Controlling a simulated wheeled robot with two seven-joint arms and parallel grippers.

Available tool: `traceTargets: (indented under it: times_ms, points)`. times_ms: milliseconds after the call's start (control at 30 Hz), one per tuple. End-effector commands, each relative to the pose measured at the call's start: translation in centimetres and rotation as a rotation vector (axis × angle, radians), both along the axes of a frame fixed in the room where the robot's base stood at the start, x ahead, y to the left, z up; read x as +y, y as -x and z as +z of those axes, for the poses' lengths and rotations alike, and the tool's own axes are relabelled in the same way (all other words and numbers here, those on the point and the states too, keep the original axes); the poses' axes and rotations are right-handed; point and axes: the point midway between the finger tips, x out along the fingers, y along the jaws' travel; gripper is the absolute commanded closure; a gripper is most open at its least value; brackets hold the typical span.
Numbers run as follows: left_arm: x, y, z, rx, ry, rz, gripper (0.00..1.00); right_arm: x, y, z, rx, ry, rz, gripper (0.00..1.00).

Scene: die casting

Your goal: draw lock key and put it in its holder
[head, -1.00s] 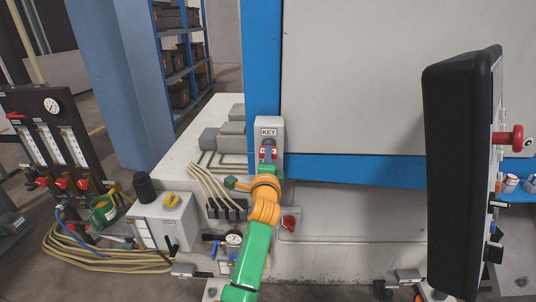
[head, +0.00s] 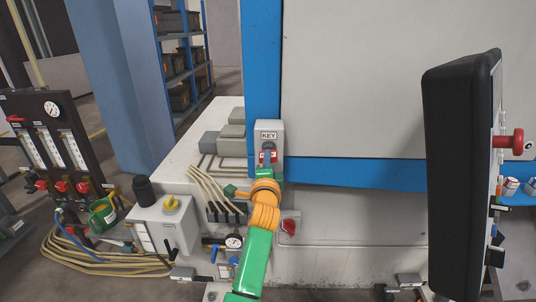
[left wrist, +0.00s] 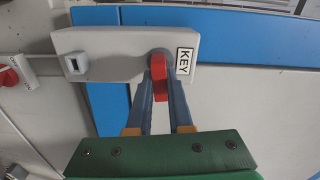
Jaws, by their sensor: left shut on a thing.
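The red lock key (left wrist: 159,82) sits at a round grey collar on the grey key box (left wrist: 110,48), beside the KEY label. My left gripper (left wrist: 160,88) is shut on the key, one finger on either side. Whether the key is still seated in the lock cannot be told. In the head view the key box (head: 275,129) stands on the machine's blue post, with the gripper (head: 267,158) in front of it, hiding most of the key. A small square grey fitting (left wrist: 75,65) is at the box's other end; I cannot tell whether it is the holder. My right gripper is out of view.
A black control pendant (head: 455,180) hangs close on the right. A red rotary switch (head: 290,227) is below the key box. Hoses and a pressure gauge (head: 233,241) lie beside my arm. A gauge panel (head: 70,165) stands at the left.

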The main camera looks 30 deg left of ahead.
Motion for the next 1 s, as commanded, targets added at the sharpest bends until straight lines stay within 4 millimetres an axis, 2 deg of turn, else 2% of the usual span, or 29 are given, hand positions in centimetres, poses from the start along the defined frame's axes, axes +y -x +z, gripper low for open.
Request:
traceTargets:
  times_ms: [467, 800, 1000]
  points:
    - [-0.5, 0.8, 0.1, 0.001, 0.001, 0.000, 1.00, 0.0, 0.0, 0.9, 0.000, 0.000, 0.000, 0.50]
    - [-1.7, 2.8, 0.1, 0.001, 0.000, -0.001, 1.00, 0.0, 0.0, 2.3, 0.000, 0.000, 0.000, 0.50]
    - [-2.0, 3.2, 0.0, 0.001, -0.001, 0.000, 1.00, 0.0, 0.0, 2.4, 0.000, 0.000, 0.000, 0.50]
